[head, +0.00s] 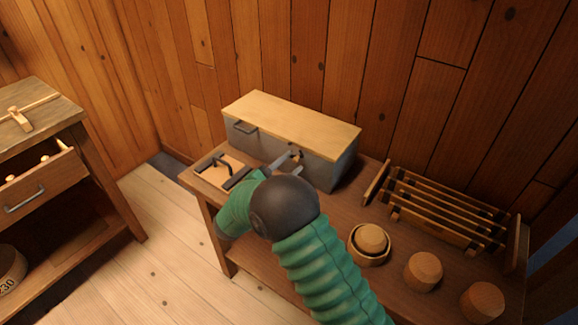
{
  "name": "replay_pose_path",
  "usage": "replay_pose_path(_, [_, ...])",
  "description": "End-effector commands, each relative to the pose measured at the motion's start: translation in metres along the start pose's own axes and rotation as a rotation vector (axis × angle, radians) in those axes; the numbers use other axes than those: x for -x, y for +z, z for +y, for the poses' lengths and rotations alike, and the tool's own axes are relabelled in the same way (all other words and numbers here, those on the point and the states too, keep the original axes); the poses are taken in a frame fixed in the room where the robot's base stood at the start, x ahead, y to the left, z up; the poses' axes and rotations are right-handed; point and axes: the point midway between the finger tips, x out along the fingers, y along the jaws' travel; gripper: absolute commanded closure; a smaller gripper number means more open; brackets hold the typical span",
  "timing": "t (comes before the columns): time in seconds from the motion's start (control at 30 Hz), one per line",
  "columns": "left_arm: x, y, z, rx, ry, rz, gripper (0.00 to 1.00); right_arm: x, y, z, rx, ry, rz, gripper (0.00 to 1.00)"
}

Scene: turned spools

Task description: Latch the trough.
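The trough (325,173) is a long grey box on the brown bench, and its pale wooden lid (290,122) lies flat on top, looking closed. A dark bar handle (244,128) is on its front at the left. A small brown and dark fitting (297,154), perhaps the latch, is at the middle of the front near the lid's edge. My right gripper (283,161) reaches in front of the trough with its grey fingertips close to this fitting. I cannot tell whether they touch it or how far apart they are. My dark wrist hides part of the bench. My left gripper is out of view.
A small board with a dark bent handle (208,160) lies left of my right gripper. A slatted wooden rack (440,208) and several turned spools (423,270) stand on the bench's right. A desk with an open drawer (38,190) stands far left, with clear floor between.

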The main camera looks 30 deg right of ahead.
Motion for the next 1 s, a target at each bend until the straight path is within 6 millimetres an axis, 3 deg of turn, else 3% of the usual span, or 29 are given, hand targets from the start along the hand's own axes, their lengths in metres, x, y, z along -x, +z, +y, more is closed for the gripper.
replay_pose_path(0.03, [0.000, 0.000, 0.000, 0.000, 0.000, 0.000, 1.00, 0.000, 0.000, 0.000, 0.000, 0.000, 0.000, 0.65])
replay_pose_path(0.3, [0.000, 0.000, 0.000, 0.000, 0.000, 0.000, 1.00, 0.001, 0.000, 0.000, 0.000, 0.000, 0.000, 1.00])
replay_pose_path(0.73, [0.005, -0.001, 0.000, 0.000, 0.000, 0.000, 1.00, 0.001, -0.001, -0.001, 0.019, 0.001, 0.000, 1.00])
replay_pose_path(1.0, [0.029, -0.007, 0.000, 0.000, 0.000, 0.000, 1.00, 0.001, -0.006, -0.007, 0.142, 0.002, -0.002, 1.00])
